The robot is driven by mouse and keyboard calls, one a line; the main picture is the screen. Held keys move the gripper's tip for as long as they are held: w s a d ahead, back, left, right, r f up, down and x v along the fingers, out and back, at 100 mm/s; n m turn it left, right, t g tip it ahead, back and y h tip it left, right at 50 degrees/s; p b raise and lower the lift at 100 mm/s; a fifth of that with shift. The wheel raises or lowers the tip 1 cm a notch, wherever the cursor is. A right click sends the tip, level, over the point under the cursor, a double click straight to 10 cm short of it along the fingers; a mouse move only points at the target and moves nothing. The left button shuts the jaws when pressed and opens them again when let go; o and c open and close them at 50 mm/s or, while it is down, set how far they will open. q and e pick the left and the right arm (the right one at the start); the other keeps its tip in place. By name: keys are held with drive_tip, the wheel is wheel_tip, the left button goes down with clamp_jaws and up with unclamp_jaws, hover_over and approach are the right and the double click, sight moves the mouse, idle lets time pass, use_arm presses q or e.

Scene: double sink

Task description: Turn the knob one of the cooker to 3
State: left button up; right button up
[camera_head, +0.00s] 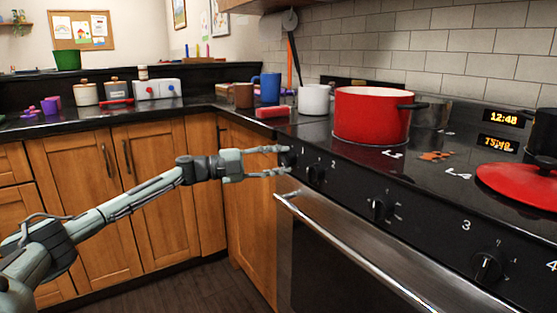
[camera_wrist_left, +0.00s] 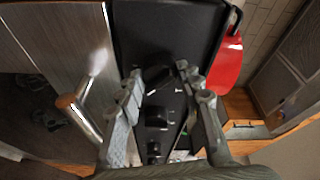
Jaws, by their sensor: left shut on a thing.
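The cooker's black front panel carries a row of black knobs. The leftmost knob (camera_head: 290,159) sits at the panel's left end, partly hidden by my gripper. My left gripper (camera_head: 285,160) reaches in from the left, with one finger above and one below this knob, shut on it. In the left wrist view, a dark knob (camera_wrist_left: 160,77) lies between the fingertips (camera_wrist_left: 161,80). The dial position of the held knob cannot be read. My right gripper is not in view.
Further knobs (camera_head: 379,208) run right along the panel. The oven door handle (camera_head: 340,235) juts out below. A red pot (camera_head: 371,115) and red lid (camera_head: 520,186) rest on the cooktop. Several mugs, including a white one (camera_head: 314,99), stand on the counter at left.

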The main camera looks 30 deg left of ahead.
use_arm(q)
drive_tip(key=m, duration=0.2)
drive_tip(key=m+y+p, duration=0.1)
drive_tip(key=m, duration=0.1)
drive_tip(key=m+g+y, duration=0.1)
drive_tip(key=m, duration=0.2)
drive_tip(key=shift+d+r, duration=0.15)
drive_tip(key=shift+r, duration=0.1)
drive_tip(key=shift+m+y+p, duration=0.3)
drive_tip(key=shift+m+p, duration=0.05)
drive_tip(key=shift+m, duration=0.35)
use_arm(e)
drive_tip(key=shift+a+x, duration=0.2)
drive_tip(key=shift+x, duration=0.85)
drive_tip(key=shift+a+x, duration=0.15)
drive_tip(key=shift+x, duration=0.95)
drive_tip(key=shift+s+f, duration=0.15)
use_arm(q)
drive_tip(key=o, duration=1.2)
drive_tip(key=shift+c, duration=0.2)
drive_tip(key=shift+s, duration=0.1)
